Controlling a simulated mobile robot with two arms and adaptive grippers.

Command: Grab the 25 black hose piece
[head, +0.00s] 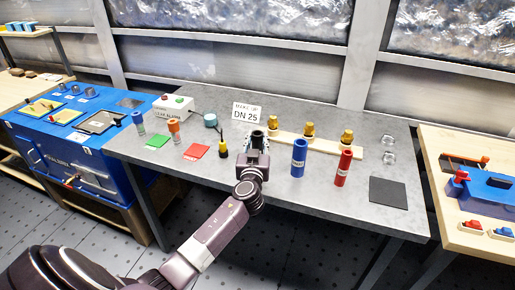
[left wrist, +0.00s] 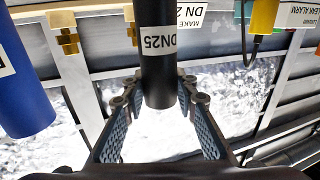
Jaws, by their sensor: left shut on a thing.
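The black hose piece (left wrist: 158,75) with a white DN25 label is between the fingers of my left gripper (left wrist: 159,100) in the left wrist view. The gripper is shut on it. In the head view the black hose piece (head: 257,136) shows as a dark upright end in the jaws of my left gripper (head: 257,147), over the grey workbench (head: 330,192). I cannot tell whether its lower end touches the bench. My right gripper is not in view.
A blue hose piece (head: 299,158) and a red one (head: 343,168) stand to the right. Behind is a wooden strip (head: 320,144) with several brass fittings. A "MAKE UP DN 25" sign (head: 246,112) stands at the back. A yellow-black item (head: 222,148) is close on the left.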

